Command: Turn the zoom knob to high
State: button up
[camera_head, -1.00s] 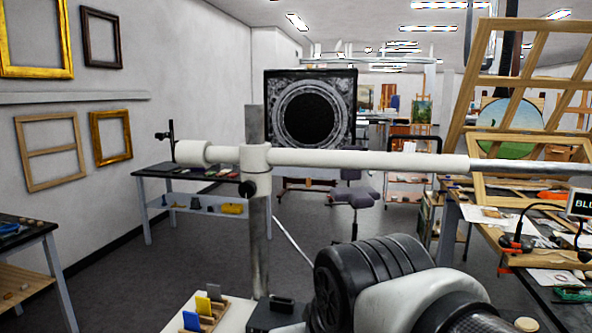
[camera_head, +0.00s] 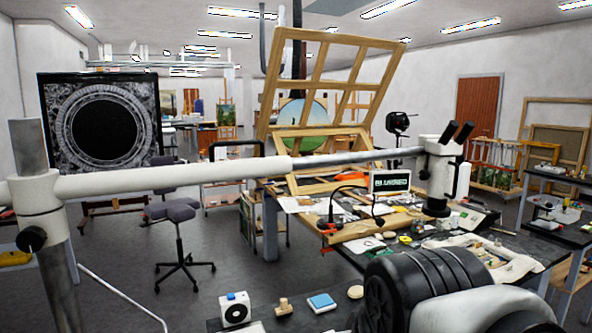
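A stereo microscope head (camera_head: 440,168), white with black eyepieces and a dark lower end, hangs at the right end of a long horizontal boom (camera_head: 160,178) over the worktable. No zoom knob can be told apart on it at this size. A small dark screen (camera_head: 391,183) beside it seems to read "BLURRED". A black knob (camera_head: 32,238) sits on the boom's clamp at the left post; it is apart from the microscope head. My arm's black and white link fills the lower right, and my gripper is not in view.
The worktable (camera_head: 500,240) is cluttered with papers, tools and a cloth. A white box with a blue disc (camera_head: 235,309), a wooden block (camera_head: 284,306) and a blue pad (camera_head: 322,303) lie at the near edge. A stool (camera_head: 180,240) stands on open floor at left.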

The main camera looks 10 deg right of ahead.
aim_at(424, 175)
jog(key=z, duration=1.05)
